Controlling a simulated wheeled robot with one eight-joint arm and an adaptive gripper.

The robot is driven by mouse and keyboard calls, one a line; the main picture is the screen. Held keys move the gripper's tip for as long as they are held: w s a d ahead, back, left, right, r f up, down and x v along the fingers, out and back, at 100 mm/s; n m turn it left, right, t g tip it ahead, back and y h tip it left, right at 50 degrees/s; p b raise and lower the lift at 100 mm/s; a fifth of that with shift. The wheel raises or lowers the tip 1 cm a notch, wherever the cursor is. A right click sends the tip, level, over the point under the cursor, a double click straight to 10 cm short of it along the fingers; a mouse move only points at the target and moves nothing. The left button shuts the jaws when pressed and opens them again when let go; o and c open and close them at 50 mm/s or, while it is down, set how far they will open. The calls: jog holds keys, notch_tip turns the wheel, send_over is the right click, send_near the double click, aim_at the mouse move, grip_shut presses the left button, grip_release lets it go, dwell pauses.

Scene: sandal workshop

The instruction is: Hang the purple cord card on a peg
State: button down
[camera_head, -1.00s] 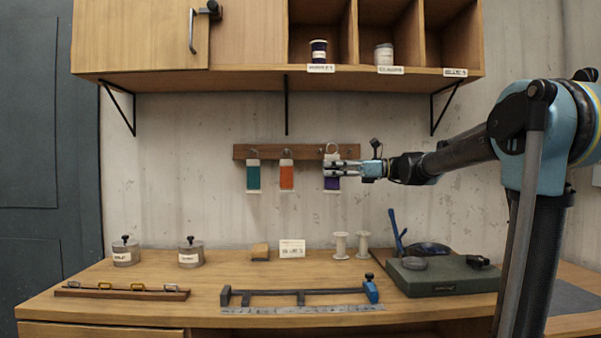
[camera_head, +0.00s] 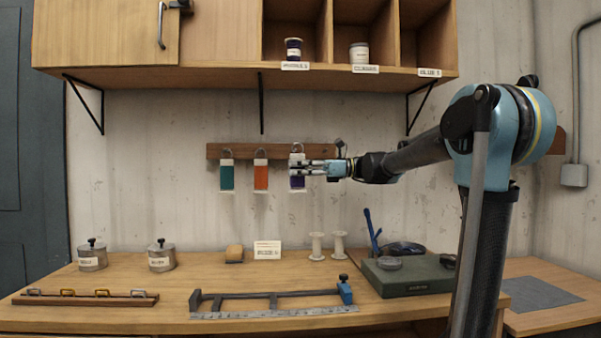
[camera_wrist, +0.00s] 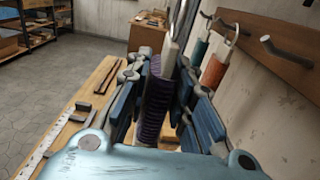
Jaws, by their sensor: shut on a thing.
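The purple cord card (camera_head: 298,181) is upright in my gripper (camera_head: 303,168), with its white top and ring above the fingers. In the wrist view the purple cord (camera_wrist: 156,105) sits between the finger pads of my gripper (camera_wrist: 158,100), which is shut on it. A wooden peg rail (camera_head: 225,151) is fixed to the wall behind. In the wrist view a bare peg (camera_wrist: 285,52) sticks out to the right of the card, apart from it. The ring's upper part is cut off there, and I see no contact with a peg.
A teal card (camera_head: 227,177) and an orange card (camera_head: 261,177) hang on the pegs to the left. A wall cabinet (camera_head: 220,78) is above. The workbench (camera_head: 180,292) below carries jars, white spools (camera_head: 317,246), a clamp (camera_head: 270,296) and a green block (camera_head: 410,277).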

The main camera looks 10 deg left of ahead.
jog(key=w+a+f, duration=0.1)
jog(key=w+a, duration=0.1)
jog(key=w, duration=0.8)
jog(key=shift+w+a+f, duration=0.2)
jog(key=shift+w+a, duration=0.05)
jog(key=shift+a, duration=0.1)
dwell(1.1)
dwell(0.6)
jog(key=c, duration=1.3)
grip_release()
